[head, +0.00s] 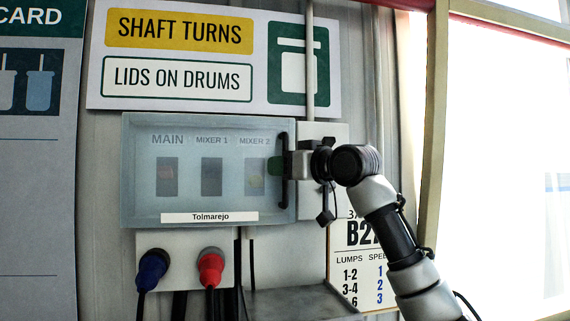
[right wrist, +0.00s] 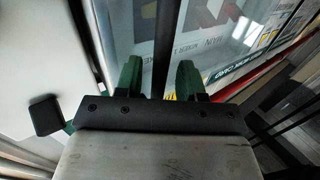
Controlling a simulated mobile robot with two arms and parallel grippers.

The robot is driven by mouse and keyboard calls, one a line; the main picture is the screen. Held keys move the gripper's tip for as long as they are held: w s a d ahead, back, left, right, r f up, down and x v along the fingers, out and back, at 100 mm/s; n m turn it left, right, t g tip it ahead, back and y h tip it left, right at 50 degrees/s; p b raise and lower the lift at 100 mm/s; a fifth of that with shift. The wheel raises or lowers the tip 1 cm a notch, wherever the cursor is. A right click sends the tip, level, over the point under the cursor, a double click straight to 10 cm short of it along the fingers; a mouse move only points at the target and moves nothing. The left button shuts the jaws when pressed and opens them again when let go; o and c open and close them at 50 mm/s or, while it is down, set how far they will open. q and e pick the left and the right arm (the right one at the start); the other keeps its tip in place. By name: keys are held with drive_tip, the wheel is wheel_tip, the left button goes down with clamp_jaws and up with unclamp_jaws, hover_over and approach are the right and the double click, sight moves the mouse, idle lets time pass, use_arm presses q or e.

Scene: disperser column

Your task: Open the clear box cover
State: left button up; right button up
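The clear box cover (head: 190,204) lies shut over a grey wall box in the head view, with three switches marked MAIN, MIXER 1 and MIXER 2 dimly visible behind it. Its upright black handle (head: 284,190) runs along the right edge. My right gripper (head: 276,167) reaches in from the right at mid-handle. In the right wrist view, the green fingertips (right wrist: 160,78) stand apart with the dark handle bar (right wrist: 164,40) between them. A gap shows beside the bar, so the fingers look open around it. My left gripper is not in view.
A blue plug (head: 152,266) and a red plug (head: 211,264) with hanging cables sit below the box. A sign (head: 212,60) is above it. A grey ledge (head: 300,301) and a B27-type card (head: 362,265) are at lower right. A bright window fills the right side.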

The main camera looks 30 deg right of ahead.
drive_tip(key=shift+w+d+f, duration=0.1)
clamp_jaws()
